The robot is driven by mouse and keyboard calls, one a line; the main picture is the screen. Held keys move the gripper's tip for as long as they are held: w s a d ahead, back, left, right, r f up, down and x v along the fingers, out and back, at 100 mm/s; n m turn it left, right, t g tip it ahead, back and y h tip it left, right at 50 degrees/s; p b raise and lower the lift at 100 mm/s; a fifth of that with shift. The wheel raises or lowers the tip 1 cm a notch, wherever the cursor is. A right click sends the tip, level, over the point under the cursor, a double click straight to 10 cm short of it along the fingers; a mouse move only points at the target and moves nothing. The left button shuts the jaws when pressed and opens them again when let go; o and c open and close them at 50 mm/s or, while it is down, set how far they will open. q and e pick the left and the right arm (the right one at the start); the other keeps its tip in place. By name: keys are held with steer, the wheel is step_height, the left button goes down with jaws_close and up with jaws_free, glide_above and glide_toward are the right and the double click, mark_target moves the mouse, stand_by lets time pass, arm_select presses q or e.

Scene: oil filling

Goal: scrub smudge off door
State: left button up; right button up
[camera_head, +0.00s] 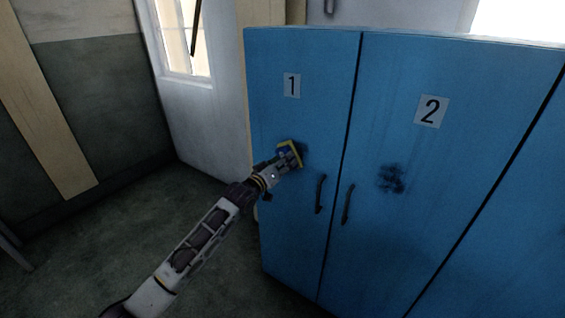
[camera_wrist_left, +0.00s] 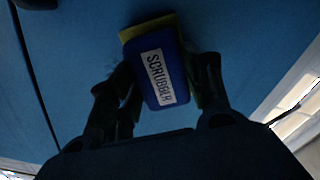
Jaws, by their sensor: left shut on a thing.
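My left gripper (camera_head: 279,166) is shut on a blue and yellow scrubber (camera_head: 290,153) in front of the blue door marked 1 (camera_head: 283,230). The scrubber also shows between the fingers in the left wrist view (camera_wrist_left: 158,68), with its label reading SCRUBBER. Its yellow side faces the door and is at or very close to the surface; I cannot tell whether it touches. A dark smudge (camera_head: 302,149) shows at the scrubber's edge on door 1, partly hidden behind it. Another dark smudge (camera_head: 391,179) is on the door marked 2 (camera_head: 420,230). My right gripper is not in view.
Two dark handles, one on door 1 (camera_head: 320,194) and one on door 2 (camera_head: 347,204), flank the seam right of my gripper. The floor (camera_head: 100,235) left of the cabinet is clear.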

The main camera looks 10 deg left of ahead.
mark_target(298, 160)
arm_select(q)
steer(key=shift+s+d+p, duration=0.3)
steer(key=shift+d+p, duration=0.2)
steer(key=shift+d, duration=0.4)
steer(key=shift+s+d+p, duration=0.25)
steer(key=shift+d+p, duration=0.25)
steer(key=shift+d, duration=0.4)
steer(key=shift+d, duration=0.15)
steer(key=shift+s+d+p, duration=0.2)
steer(key=shift+d+p, duration=0.15)
steer(key=shift+d, duration=0.05)
steer(key=shift+s+d+p, duration=0.25)
steer(key=shift+d+p, duration=0.05)
steer(key=shift+d, duration=0.35)
steer(key=shift+s+d+p, duration=0.2)
steer(key=shift+d+p, duration=0.1)
steer(key=shift+d, duration=0.3)
steer(key=shift+r+p, duration=0.1)
steer(key=shift+p, duration=0.25)
steer(key=shift+w+a, duration=0.1)
